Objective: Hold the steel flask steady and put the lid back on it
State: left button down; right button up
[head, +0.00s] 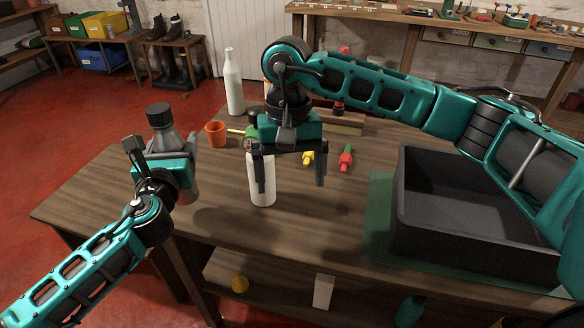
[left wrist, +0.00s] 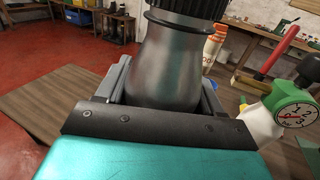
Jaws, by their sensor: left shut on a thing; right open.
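The steel flask (head: 163,139) is grey and stands upright at the table's left side. My left gripper (head: 160,176) is shut around its body; the flask's shoulder (left wrist: 178,62) shows between the jaws in the left wrist view. A black ribbed lid (head: 158,115) sits on top of the flask, and its lower edge (left wrist: 188,8) shows in the left wrist view. I cannot tell whether it is screwed tight. My right gripper (head: 290,178) is open and points down over the table, right of the flask. Nothing shows held between its fingers.
A white cylinder (head: 263,192) stands behind the right gripper's left finger. An orange cup (head: 216,133), a tall white bottle (head: 234,82) and yellow (head: 308,158) and red (head: 346,160) items are further back. A black bin (head: 470,244) fills the right. The front middle of the table is clear.

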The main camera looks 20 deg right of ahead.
pick_arm(q)
jog(key=shift+w+d+r, duration=0.1)
jog(key=shift+w, duration=0.05)
jog(key=shift+c, duration=0.3)
grip_release()
jog(key=p+v, duration=0.1)
jog(key=v, duration=1.2)
jog(key=shift+p, duration=0.4)
